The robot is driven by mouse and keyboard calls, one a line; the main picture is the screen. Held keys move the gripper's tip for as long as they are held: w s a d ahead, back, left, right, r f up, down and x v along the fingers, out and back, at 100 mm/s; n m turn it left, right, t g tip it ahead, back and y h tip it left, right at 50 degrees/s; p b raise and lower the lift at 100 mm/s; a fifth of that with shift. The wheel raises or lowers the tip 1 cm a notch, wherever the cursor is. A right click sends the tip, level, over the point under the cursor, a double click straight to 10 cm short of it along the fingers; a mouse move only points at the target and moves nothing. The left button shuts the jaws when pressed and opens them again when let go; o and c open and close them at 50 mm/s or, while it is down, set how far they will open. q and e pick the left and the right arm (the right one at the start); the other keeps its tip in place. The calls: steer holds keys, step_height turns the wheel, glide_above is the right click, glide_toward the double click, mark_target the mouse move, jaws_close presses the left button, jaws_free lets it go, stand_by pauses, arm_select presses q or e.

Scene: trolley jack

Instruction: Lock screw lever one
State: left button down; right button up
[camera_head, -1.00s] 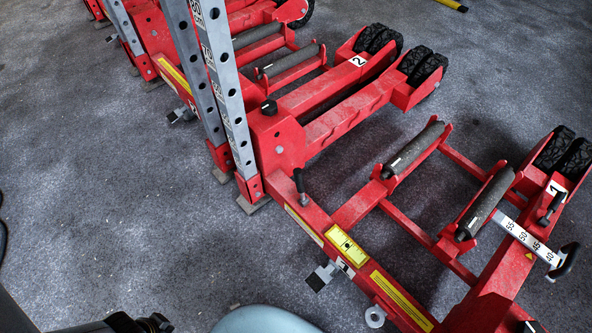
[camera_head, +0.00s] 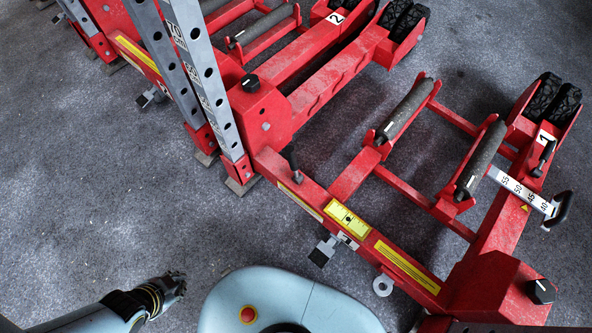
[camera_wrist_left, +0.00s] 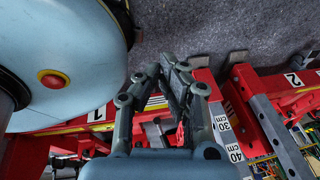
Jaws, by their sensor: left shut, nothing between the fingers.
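The red jack marked 1 (camera_head: 406,189) lies across the right of the head view. A small black-handled screw lever (camera_head: 545,156) stands on it beside the number 1 and the white scale slide (camera_head: 517,188). Another short black lever (camera_head: 295,166) stands on its frame near the grey post. Neither lever carries a readable label of its own, and I cannot tell whether either is locked. My left gripper (camera_head: 178,284) is shut and empty over the floor at lower left, apart from the jack. It also shows in the left wrist view (camera_wrist_left: 160,74). My right gripper is out of view.
The jack marked 2 (camera_head: 330,76) stands behind, with tall perforated grey posts (camera_head: 203,78) rising between it and my left side. A black handle (camera_head: 562,208) ends the scale slide. My rounded blue base is close to the near frame. Grey floor at left is clear.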

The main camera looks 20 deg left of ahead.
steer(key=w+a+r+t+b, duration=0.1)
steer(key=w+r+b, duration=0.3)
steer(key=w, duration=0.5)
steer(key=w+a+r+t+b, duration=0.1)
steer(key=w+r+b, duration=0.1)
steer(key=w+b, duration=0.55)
arm_select(q)
steer(key=w+d+r+m+t+h+b, duration=0.2)
steer(key=w+d+m+t, duration=0.4)
steer(key=w, duration=0.6)
steer(key=w+d+r+m+t+h+b, duration=0.15)
steer(key=w+d+m+t, duration=0.4)
steer(key=w, duration=0.65)
steer(key=w+d+f+m+t+h+b, duration=0.1)
steer(key=w+d+f+m+h+b, duration=0.1)
steer(key=b, duration=0.7)
steer(key=shift+w+d+f+m+t, duration=0.4)
steer(key=shift+d+f, duration=0.45)
steer(key=shift+d, duration=0.35)
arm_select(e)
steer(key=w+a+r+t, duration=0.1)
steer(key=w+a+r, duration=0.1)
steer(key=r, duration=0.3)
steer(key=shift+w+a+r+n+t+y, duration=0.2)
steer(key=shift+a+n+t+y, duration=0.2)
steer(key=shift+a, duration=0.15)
